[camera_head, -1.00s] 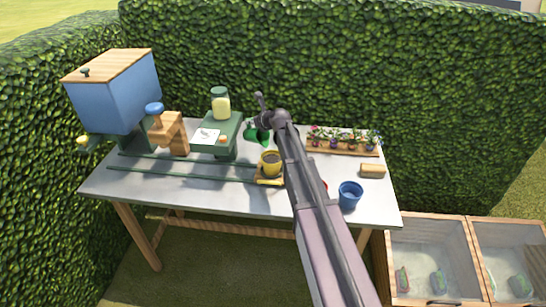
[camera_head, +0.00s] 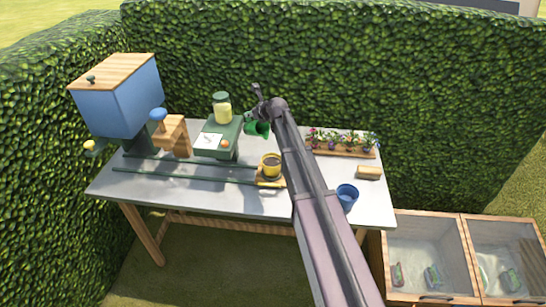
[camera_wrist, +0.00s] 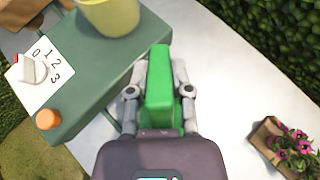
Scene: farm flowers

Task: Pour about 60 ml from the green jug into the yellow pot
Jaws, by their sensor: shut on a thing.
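The green jug (camera_head: 257,128) is held by my gripper (camera_head: 266,108) above the far middle of the table, behind the yellow pot. In the wrist view my gripper (camera_wrist: 157,88) has its two fingers on either side of the green jug (camera_wrist: 159,75). The jug looks tilted in the head view, but its contents do not show. The yellow pot (camera_head: 271,168) stands upright on a small wooden base (camera_head: 270,182) and has brown soil in it. The jug is apart from the pot.
A green stand (camera_head: 219,137) with a jar (camera_head: 222,108) and number card is just left of the jug. A blue hopper (camera_head: 118,97) stands far left. A flower tray (camera_head: 341,150), sponge-like block (camera_head: 369,172) and blue cup (camera_head: 347,196) are right.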

